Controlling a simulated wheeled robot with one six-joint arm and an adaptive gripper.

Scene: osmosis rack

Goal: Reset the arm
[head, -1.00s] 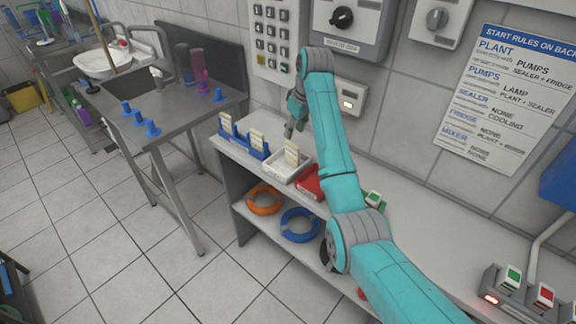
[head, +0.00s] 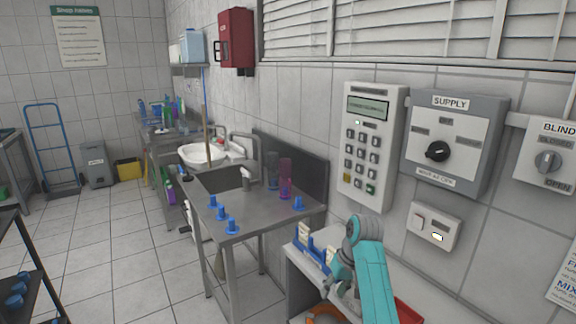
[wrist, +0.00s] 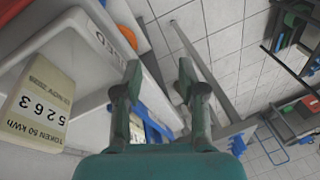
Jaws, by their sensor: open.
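My teal arm (head: 373,275) reaches over the white bench at the lower right of the head view. My gripper (wrist: 160,75) is open, its two fingers apart with nothing between them. The card is apart from the fingers.
A blue card holder (head: 312,250) with cream cards stands on the bench left of my arm. A steel sink table (head: 258,212) with blue pegs is beyond it. A keypad (head: 366,145), supply switch panel (head: 452,145) and small switch box (head: 433,227) are on the wall.

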